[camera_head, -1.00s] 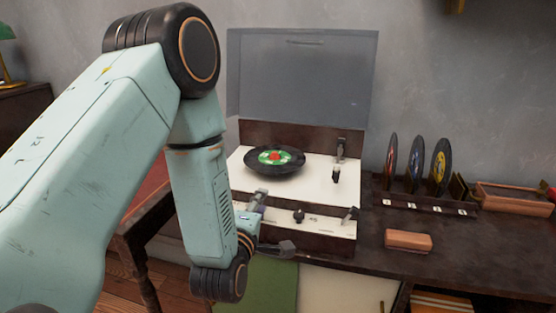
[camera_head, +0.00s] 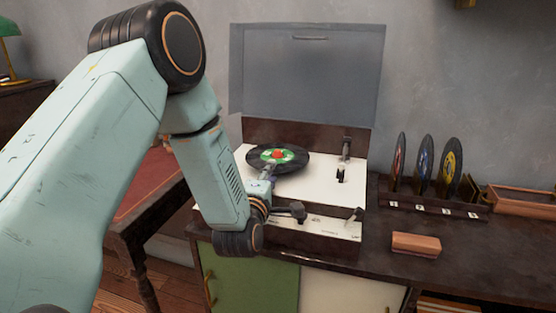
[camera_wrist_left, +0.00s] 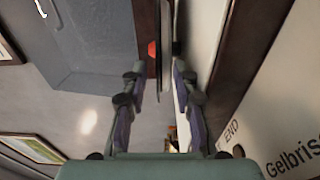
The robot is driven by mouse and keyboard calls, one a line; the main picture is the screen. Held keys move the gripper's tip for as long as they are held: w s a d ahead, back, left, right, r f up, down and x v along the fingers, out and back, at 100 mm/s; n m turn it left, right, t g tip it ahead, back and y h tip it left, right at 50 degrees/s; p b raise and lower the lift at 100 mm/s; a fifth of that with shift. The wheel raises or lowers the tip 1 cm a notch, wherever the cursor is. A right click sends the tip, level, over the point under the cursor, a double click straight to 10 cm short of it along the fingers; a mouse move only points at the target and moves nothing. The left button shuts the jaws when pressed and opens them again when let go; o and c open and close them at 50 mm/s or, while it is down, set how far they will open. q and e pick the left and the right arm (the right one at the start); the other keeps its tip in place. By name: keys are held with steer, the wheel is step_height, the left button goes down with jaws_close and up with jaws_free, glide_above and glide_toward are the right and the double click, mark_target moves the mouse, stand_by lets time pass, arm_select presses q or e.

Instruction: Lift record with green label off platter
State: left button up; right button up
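The black record with the green label (camera_head: 262,166) lies on the platter of the record player (camera_head: 325,187), and a red piece shows at its centre. My left gripper (camera_head: 283,190) is at the record's near edge in the head view. In the left wrist view the left gripper (camera_wrist_left: 159,72) is open, its fingers on either side of the record, which is seen nearly edge-on (camera_wrist_left: 165,40). Gaps show between the fingers and the record, though contact at the tips is hard to judge. The platter is hidden under the record. My right gripper is not in view.
The player's lid (camera_head: 305,75) stands open behind. The tonearm (camera_head: 346,148) is right of the record. A rack (camera_head: 430,204) with upright records, a brown block (camera_head: 415,245) and a wooden tray (camera_head: 520,200) are to the right on the cabinet.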

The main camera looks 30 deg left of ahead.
arm_select(q)
steer(key=shift+s+r, duration=0.1)
steer(key=shift+r, duration=0.1)
steer(key=shift+w+f, duration=0.2)
steer(key=shift+w, duration=0.1)
steer(key=shift+c, duration=1.3)
steer(key=shift+s+r, duration=0.15)
steer(key=shift+s, duration=0.05)
jaws_close()
steer(key=shift+w, duration=0.1)
